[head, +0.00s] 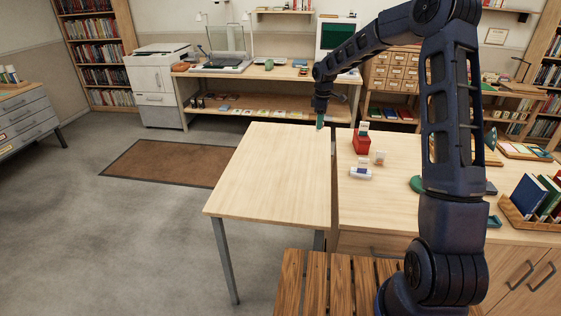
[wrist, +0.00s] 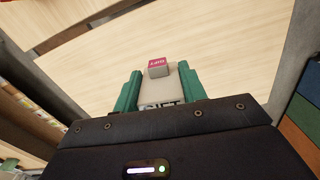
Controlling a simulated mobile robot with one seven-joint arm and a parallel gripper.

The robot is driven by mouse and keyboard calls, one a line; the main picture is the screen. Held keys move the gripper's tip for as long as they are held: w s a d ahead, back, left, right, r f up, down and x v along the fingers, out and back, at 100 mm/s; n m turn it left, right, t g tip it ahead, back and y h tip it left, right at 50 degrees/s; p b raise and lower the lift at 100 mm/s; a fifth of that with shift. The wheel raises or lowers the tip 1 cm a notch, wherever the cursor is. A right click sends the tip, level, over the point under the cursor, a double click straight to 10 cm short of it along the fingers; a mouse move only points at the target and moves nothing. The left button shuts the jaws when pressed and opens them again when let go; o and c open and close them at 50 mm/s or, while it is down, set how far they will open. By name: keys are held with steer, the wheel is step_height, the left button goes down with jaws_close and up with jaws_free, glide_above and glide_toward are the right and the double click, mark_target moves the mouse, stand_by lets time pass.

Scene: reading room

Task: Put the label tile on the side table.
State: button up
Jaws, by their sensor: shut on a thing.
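My gripper (head: 320,122) is above the far right corner of the side table (head: 270,170), a pale wooden top on grey legs. In the wrist view my gripper (wrist: 160,92) has its green fingers closed on both sides of a beige label tile (wrist: 160,90). A small red-topped block with white lettering (wrist: 157,66) shows at the tile's far end. Dark lettering on the tile's near part is partly hidden by the gripper body. Pale wood (wrist: 225,50) lies beyond the tile. I cannot tell the tile's height above it.
A wooden desk (head: 355,205) stands just right of the side table across a narrow gap. A slatted bench (head: 315,280) is in front. The side table's top looks bare.

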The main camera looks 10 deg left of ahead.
steer(key=shift+n, duration=0.6)
steer(key=a+f, duration=0.1)
steer(key=f, duration=0.5)
steer(key=s+a+f, duration=0.1)
steer(key=f, duration=0.6)
steer(key=s+a+f, duration=0.1)
steer(key=f, duration=0.6)
steer(key=shift+a, duration=0.1)
steer(key=shift+f, duration=0.1)
steer(key=o, duration=1)
